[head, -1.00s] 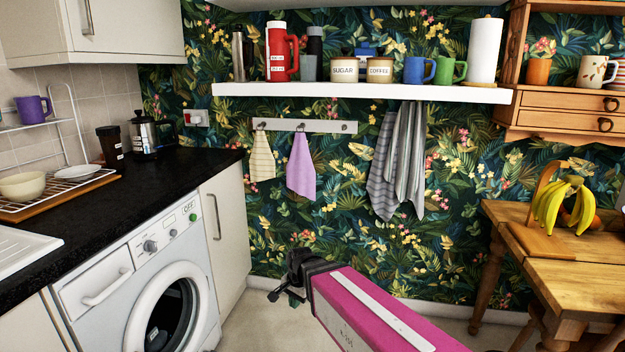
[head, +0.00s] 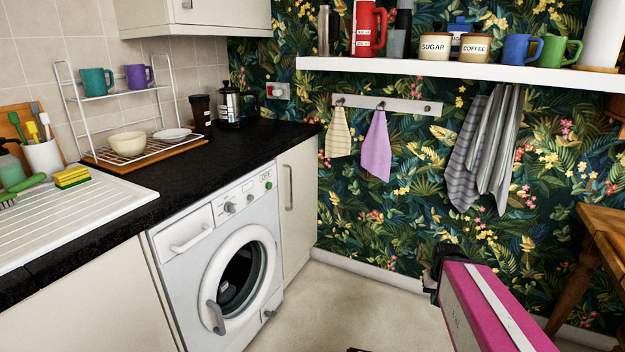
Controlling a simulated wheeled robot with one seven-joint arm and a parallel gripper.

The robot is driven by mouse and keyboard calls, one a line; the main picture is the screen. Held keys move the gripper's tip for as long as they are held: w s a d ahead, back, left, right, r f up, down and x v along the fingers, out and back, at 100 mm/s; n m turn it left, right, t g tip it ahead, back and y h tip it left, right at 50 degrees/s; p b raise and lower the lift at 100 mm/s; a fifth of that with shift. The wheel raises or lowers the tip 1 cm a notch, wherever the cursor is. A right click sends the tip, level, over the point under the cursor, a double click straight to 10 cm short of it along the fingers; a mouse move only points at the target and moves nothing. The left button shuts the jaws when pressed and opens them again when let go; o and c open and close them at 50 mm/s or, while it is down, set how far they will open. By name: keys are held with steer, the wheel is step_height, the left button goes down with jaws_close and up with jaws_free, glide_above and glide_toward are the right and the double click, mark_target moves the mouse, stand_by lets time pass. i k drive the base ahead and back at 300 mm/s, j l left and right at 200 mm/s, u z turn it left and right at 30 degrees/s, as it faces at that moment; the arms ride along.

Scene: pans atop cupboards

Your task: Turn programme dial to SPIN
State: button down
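The white washing machine (head: 203,296) stands under the black worktop, its round door shut. On its upper front panel is a silver-grey programme dial (head: 230,208), with a smaller knob (head: 249,197) to its right. A green button (head: 268,185) sits near the panel's right end, under a small label that reads OFF. The dial's markings are too small to read. My gripper (head: 436,272) is at the lower right, at the end of my pink arm, well away from the machine. It is dark and partly hidden by the arm, and its fingers do not show clearly.
The worktop (head: 215,150) holds a dish rack (head: 150,149), a coffee press (head: 231,106) and a dark cup. A white sink drainer (head: 80,215) is at the left. A wooden table (head: 590,255) stands at the right. The floor (head: 345,310) before the machine is clear.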

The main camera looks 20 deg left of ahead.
mark_target(229, 206)
steer(key=u, duration=1.8)
